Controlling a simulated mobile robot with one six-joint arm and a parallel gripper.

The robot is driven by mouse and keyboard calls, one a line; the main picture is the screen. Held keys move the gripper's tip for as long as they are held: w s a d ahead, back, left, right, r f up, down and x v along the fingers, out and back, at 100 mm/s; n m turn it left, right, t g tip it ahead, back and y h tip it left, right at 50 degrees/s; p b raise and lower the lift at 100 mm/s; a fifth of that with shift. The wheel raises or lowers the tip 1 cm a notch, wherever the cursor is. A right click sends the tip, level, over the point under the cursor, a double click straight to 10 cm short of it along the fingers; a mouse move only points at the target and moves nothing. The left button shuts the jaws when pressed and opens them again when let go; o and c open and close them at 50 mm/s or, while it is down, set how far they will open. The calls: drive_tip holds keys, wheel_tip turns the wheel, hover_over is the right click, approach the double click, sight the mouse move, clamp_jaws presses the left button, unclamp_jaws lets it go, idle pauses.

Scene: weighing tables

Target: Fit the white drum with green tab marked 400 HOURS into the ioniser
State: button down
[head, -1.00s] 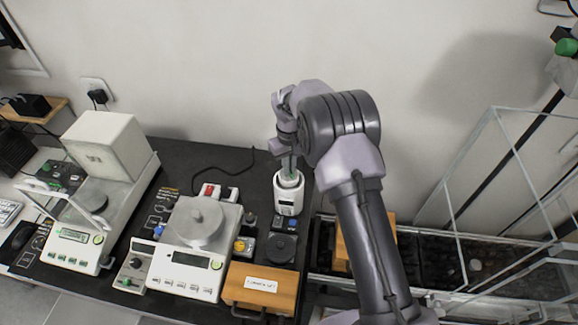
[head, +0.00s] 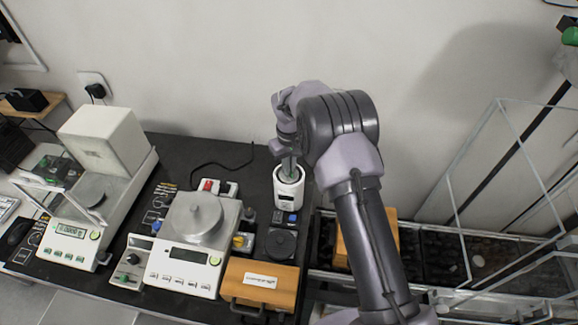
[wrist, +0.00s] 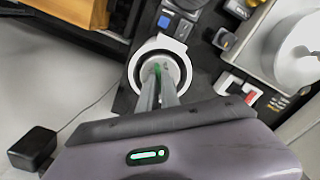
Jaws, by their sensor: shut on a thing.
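The ioniser (head: 289,193) is a white upright cylinder with a small dark display, standing near the right edge of the black bench. In the wrist view its white ring-shaped mouth (wrist: 137,62) faces me. The white drum (wrist: 175,70) sits inside that mouth, with a bit of green tab (wrist: 157,70) showing beside the fingers. My gripper (wrist: 158,80) is shut on the drum, its fingers reaching down into the mouth. In the head view my gripper (head: 289,166) is above the ioniser. The drum's marking is not readable and its depth is hard to tell.
A balance with a round pan (head: 197,220) stands left of the ioniser, and a boxy balance (head: 103,142) farther left. A wooden box (head: 258,283) with a white label is in front. A dark round disc (head: 281,243) is close by. Clear glass panels (head: 500,170) stand at right.

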drive_tip(key=shift+f+b, duration=0.95)
drive_tip(key=shift+f, duration=0.45)
drive_tip(key=c, duration=1.5)
unclamp_jaws()
wheel_tip(320, 180, up, 18)
drive_tip(key=p, duration=0.2)
drive_tip(key=shift+f+p, duration=0.15)
drive_tip(key=shift+p, duration=0.2)
